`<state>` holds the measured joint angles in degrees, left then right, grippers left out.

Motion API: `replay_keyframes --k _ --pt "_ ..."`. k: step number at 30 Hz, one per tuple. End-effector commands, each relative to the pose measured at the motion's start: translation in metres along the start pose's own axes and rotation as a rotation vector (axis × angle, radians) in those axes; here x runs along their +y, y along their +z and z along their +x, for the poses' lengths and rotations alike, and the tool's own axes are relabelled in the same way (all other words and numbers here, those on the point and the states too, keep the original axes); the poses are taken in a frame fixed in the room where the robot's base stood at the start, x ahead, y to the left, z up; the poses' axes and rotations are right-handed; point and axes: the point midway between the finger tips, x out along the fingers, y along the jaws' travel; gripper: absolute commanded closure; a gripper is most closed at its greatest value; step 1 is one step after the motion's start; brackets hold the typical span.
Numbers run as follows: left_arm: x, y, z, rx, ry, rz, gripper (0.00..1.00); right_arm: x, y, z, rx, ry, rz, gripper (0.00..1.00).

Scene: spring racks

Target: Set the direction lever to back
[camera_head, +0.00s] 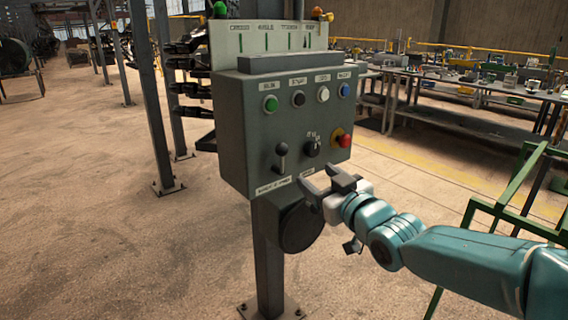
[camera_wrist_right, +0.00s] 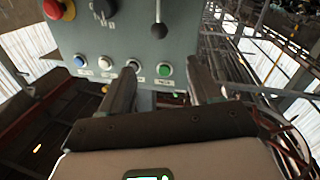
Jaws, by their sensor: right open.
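The direction lever (camera_head: 281,157) is a short dark lever with a round knob, low on the left of a grey control box (camera_head: 235,130). Its knob points up in the head view. In the right wrist view, which looks upside down, the lever (camera_wrist_right: 159,28) shows at the top, with its knob towards the row of buttons. My right gripper (camera_head: 317,178) is open and empty, in front of the box's lower edge, below and right of the lever and apart from it. Its two fingers (camera_wrist_right: 164,82) also show in the wrist view. My left gripper is not in view.
A black rotary switch (camera_head: 311,146) and a red emergency button (camera_head: 345,141) sit right of the lever. A row of green, black, white and blue buttons (camera_head: 297,98) runs above. A dark round part (camera_head: 298,228) hangs below the box. A green frame (camera_head: 500,210) stands at right.

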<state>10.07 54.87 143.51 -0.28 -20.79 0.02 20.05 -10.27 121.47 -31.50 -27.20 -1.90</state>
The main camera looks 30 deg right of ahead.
Motion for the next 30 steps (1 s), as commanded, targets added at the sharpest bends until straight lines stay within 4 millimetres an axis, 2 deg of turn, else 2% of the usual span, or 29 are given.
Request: replay_keyframes --k 18,24,30 --pt "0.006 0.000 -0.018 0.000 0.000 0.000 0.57 -0.001 -0.001 0.132 -0.003 0.000 0.002 0.38" --pt "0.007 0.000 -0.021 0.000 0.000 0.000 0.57 -0.002 -0.001 0.153 -0.003 0.001 0.002 0.38" --pt "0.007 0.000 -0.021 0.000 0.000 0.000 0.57 -0.002 0.000 0.157 -0.003 0.001 0.002 0.38"
